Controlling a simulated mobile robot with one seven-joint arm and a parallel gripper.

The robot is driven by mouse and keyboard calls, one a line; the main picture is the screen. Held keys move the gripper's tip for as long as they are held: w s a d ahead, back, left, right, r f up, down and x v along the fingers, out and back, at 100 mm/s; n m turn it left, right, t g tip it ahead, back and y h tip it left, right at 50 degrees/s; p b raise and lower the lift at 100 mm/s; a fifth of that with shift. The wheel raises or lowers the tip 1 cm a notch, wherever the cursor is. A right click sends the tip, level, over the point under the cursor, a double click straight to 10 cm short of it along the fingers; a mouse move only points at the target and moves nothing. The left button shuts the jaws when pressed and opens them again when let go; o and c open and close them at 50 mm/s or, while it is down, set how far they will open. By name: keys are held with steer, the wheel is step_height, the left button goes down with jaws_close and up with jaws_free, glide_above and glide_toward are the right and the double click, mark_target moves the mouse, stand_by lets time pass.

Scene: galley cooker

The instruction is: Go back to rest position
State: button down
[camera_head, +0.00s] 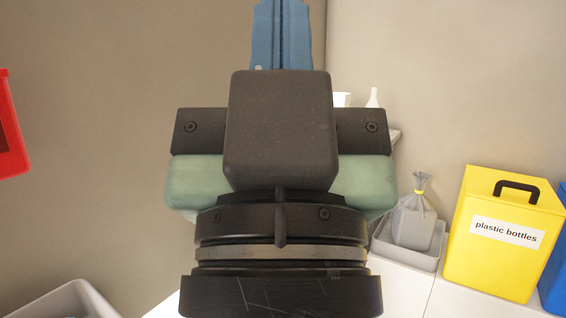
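My gripper (282,14) fills the middle of the view, pointing up and away from the camera. Its two blue fingers stand side by side, close together, at the top edge. I see no object between them. The tips run out of the frame, and a dark box on the wrist hides the finger bases.
At the right, a yellow bin (487,254) labelled "plastic bottles" stands on a white surface (399,289), beside a grey tray (432,262) holding a tied grey bag (412,222). A blue bin (555,281) is at the right edge. A red container (10,130) shows at the left, a grey one (68,301) below.

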step_height(320, 180, up, 35)
steer(key=p, duration=3.2)
steer(key=shift+w, duration=0.1)
